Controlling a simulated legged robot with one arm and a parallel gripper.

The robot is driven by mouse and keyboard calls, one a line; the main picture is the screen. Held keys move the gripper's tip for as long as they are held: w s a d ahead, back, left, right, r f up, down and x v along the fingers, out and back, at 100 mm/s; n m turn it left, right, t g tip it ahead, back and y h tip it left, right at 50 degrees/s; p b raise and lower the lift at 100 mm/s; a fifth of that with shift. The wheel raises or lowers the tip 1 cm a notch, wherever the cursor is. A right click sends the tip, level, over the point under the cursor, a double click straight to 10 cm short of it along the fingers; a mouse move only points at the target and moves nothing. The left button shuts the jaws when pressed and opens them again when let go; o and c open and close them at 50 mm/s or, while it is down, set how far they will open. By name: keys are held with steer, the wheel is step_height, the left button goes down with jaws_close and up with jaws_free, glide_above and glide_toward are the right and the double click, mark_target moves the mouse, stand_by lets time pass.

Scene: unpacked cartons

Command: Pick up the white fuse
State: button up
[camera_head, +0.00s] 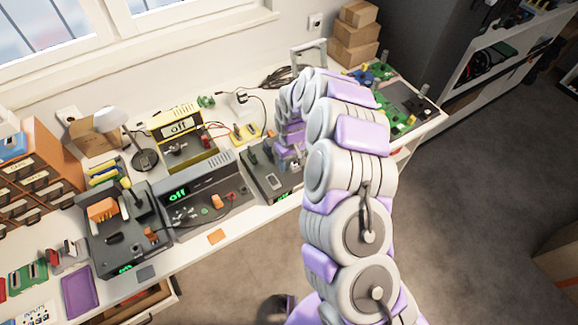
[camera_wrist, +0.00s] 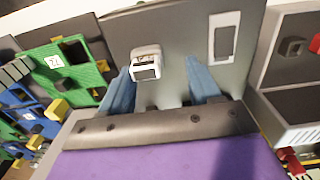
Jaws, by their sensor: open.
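A small white block with a dark face, which looks like the white fuse (camera_wrist: 146,58), is on a grey panel (camera_wrist: 190,22) in the wrist view. My gripper (camera_wrist: 158,68) is open, with its two blue-grey fingers reaching toward the panel. The white block shows between the fingertips, nearer the left finger; I cannot tell whether they touch. In the head view my gripper (camera_head: 290,152) is over the dark grey device (camera_head: 262,187) on the table, and my arm hides part of that area. The fuse cannot be made out clearly there.
A white-framed dark slot (camera_wrist: 222,40) is right of the fuse. Green circuit boards (camera_wrist: 75,65) are at left and a grey box (camera_wrist: 290,95) at right. In the head view, a grey power unit (camera_head: 205,190) and a yellow meter (camera_head: 182,135) stand left of my gripper.

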steer(key=d, duration=0.2)
steer(key=shift+d+r, duration=0.3)
steer(key=shift+d, duration=0.4)
steer(key=shift+c, duration=0.8)
steer(key=shift+a, duration=0.1)
steer(key=shift+c, duration=0.8)
steer(key=a, duration=0.2)
steer(key=shift+a+f, duration=0.2)
steer(key=shift+a, duration=0.15)
steer(key=c, duration=0.4)
steer(key=shift+c, duration=0.9)
steer(key=shift+w+d, duration=0.1)
steer(key=shift+d, duration=0.25)
steer(key=shift+c, duration=0.8)
steer(key=shift+d+r, duration=0.15)
steer(key=shift+d, duration=0.2)
jaws_close()
steer(key=shift+a, duration=0.1)
steer(key=shift+a, duration=0.1)
